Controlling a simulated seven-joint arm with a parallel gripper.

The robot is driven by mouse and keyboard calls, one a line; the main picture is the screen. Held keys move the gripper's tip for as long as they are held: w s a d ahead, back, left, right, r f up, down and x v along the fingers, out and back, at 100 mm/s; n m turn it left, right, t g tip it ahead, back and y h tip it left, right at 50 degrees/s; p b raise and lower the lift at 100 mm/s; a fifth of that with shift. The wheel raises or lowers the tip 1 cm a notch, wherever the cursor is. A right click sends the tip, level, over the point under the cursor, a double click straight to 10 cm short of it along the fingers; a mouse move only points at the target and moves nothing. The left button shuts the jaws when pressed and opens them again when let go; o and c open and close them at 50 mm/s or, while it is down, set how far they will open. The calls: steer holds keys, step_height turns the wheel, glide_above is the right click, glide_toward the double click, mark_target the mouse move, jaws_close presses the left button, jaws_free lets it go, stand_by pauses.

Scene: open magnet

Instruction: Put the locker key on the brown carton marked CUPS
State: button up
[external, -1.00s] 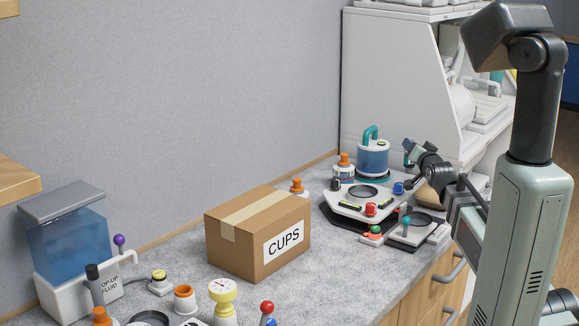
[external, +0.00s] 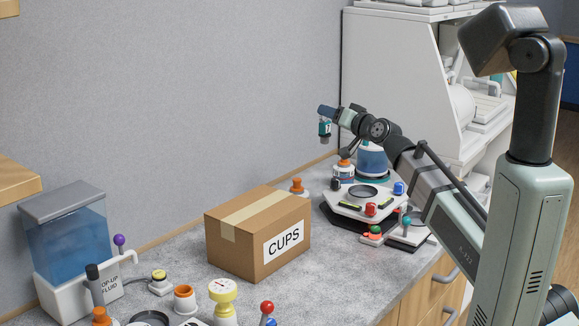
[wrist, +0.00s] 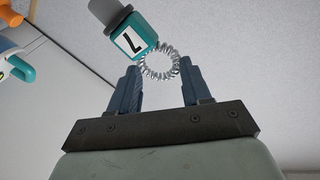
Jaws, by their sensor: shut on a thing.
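The locker key has a teal tag marked 7 (wrist: 130,40) with a grey end and a silvery coil ring (wrist: 159,64). My gripper (wrist: 160,72) is shut on the coil ring, and the tag sticks out beyond the fingertips. In the external view my gripper (external: 326,112) is raised above the back of the counter, with the teal key (external: 324,129) hanging below it. The brown carton marked CUPS (external: 237,248) stands on the counter, closed, with tape along its flat top. The key is apart from the carton, up and to its right.
An orange-capped bottle (external: 298,188) stands behind the carton's right side. A white station with coloured knobs (external: 352,210) and a blue canister (external: 372,160) are to the right. A blue tank (external: 72,245) and several small parts are at front left. The carton top is clear.

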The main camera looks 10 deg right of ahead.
steer(key=s+a+r+n+g+y, duration=0.1)
steer(key=s+a+n+g+y, duration=0.3)
steer(key=s+n+g, duration=0.3)
steer(key=s+a+r+n+g+y, duration=0.2)
steer(key=s+a+n+g+y, duration=0.3)
steer(key=s+g, duration=0.6)
steer(key=shift+s+a+n, duration=0.75)
steer(key=shift+a+n, duration=0.15)
steer(key=shift+a, duration=0.2)
steer(key=shift+s+f+g, duration=0.15)
steer(key=shift+s+g, duration=0.05)
steer(key=shift+g, duration=0.1)
jaws_close()
steer(key=shift+s+d+f, duration=0.1)
steer(key=shift+f, duration=4.9)
steer(key=shift+o, duration=0.6)
jaws_free()
steer(key=o, duration=1)
steer(key=shift+r, duration=0.1)
